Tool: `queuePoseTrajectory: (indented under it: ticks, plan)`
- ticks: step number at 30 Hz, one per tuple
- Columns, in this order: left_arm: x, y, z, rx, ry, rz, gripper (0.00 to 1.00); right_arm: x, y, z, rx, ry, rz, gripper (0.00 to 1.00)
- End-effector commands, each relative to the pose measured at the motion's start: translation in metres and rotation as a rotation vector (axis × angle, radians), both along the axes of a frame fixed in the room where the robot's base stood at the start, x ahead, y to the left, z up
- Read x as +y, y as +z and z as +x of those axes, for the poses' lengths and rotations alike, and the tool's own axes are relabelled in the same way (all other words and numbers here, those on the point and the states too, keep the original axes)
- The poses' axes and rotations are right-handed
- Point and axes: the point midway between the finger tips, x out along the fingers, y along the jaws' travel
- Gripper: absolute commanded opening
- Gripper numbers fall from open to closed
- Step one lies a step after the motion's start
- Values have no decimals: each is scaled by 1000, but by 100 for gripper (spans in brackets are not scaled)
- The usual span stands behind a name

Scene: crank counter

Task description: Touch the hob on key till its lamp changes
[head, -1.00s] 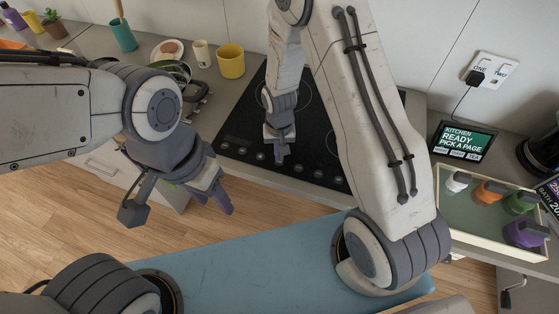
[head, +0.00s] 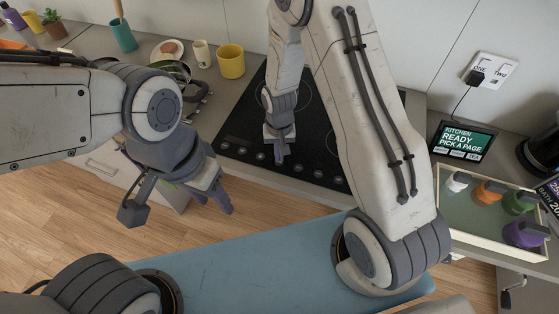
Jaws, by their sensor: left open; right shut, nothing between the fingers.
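The black hob (head: 236,125) is set in the grey counter, with a row of small round keys along its front edge. My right gripper (head: 279,160) is shut and empty, pointing down at the front of the hob among these keys. I cannot tell whether its tips touch a key. The gripper hides part of the key row, and my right arm covers part of the hob. No lit lamp can be made out on the hob. My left gripper (head: 222,200) is open and empty over the floor, in front of the counter.
A yellow mug (head: 231,62), a white cup (head: 201,53) and a pan (head: 185,75) stand left of the hob. To the right are a screen (head: 465,142) reading "Kitchen ready, pick a page" and a tray (head: 450,215) of coloured items. A wall socket (head: 491,70) holds a plug.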

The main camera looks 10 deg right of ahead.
Motion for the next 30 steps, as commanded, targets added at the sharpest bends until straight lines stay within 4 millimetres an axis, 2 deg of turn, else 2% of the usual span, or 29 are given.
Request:
queuePoseTrajectory:
  ticks: [30]
  plan:
    - [0,-11,0,0,0,0,50,0,-14,0,0,0,0,0]
